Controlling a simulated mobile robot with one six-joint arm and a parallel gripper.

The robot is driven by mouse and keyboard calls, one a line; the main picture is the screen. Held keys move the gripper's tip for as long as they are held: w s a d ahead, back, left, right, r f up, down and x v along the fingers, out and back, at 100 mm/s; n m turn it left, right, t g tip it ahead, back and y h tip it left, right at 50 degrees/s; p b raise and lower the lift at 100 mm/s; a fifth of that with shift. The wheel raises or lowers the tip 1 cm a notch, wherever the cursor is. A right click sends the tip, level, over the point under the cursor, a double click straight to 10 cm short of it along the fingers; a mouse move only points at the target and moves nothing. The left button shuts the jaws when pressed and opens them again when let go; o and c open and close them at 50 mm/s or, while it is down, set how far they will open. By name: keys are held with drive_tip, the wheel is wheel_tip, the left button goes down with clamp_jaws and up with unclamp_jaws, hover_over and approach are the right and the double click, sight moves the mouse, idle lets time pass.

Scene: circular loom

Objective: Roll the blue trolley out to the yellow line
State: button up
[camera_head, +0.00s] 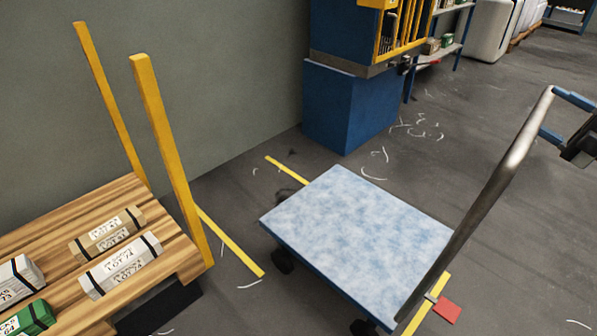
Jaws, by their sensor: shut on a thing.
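The blue trolley (360,235) stands on the floor in the middle, with a pale blue, mottled, empty deck. Its grey tube handle (490,195) rises from the right side of the deck and leans up to the right, meeting blue bars near the right edge. My gripper (580,140) is dark and partly cut off by that edge; it is shut at the blue part of the handle. A yellow line (430,304) lies at the deck's near right edge, partly hidden by trolley and handle. Other yellow strips show behind the trolley (285,170) and to its left (232,244).
A red piece (447,309) lies beside the right yellow line. A wooden pallet or table (165,235) with boxes and yellow posts (165,150) stands left. A blue machine base (345,108) stands behind. Floor to the right is mostly clear, with white scraps.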

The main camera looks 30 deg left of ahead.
drive_tip(key=shift+o, duration=0.6)
drive_tip(key=v, duration=0.2)
drive_tip(key=shift+s+d+r, duration=0.1)
drive_tip(key=shift+d+r, duration=0.15)
drive_tip(key=shift+d, duration=0.1)
drive_tip(key=shift+s+d, duration=0.2)
drive_tip(key=shift+d, duration=0.05)
drive_tip(key=shift+c, duration=0.7)
drive_tip(key=m+t+h+p, duration=0.1)
drive_tip(key=h+p, duration=0.1)
drive_tip(key=p, duration=0.6)
drive_tip(key=s+m+t+h+p, duration=0.1)
drive_tip(key=t+h+p, duration=0.1)
drive_tip(key=p, duration=0.7)
drive_tip(key=s+m+t+h+p, duration=0.1)
drive_tip(key=h+p, duration=0.1)
drive_tip(key=p, duration=0.6)
drive_tip(key=shift+a+r+m+t+h+p, duration=0.15)
drive_tip(key=shift+a+m+t+h+p, duration=0.15)
drive_tip(key=shift+a+h+p, duration=0.1)
drive_tip(key=f+p+x, duration=0.1)
drive_tip(key=p+x, duration=0.1)
drive_tip(key=x, duration=0.5)
drive_tip(key=shift+a+f, duration=0.25)
drive_tip(key=shift+a, duration=0.05)
